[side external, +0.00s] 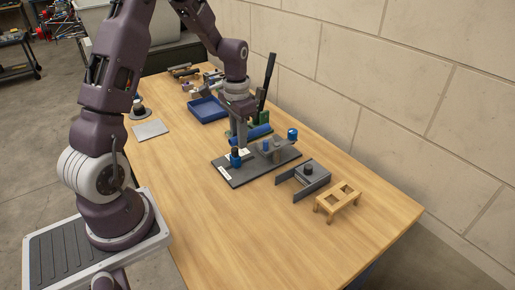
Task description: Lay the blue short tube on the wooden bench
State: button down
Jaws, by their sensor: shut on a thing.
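My gripper (241,147) points down over the left part of a dark grey base plate (236,181). It is shut on a small blue piece (235,160), which looks like the blue short tube. The piece is upright at the plate; I cannot tell whether it still touches it. A small pale wooden bench (325,208) with square openings in its top stands on short legs at the right front of the table.
The plate also carries a grey bracket (277,155) with small blue parts. A blue cylinder (258,132) lies behind it. A grey channel-shaped fixture (302,180) stands between plate and bench. A blue tray (207,110) is farther back. The table's (230,230) front is clear.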

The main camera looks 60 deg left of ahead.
jog(key=s+r, duration=0.1)
jog(key=s, duration=0.7)
jog(key=shift+s+r, duration=0.25)
jog(key=shift+r, duration=0.1)
jog(key=shift+w, duration=0.1)
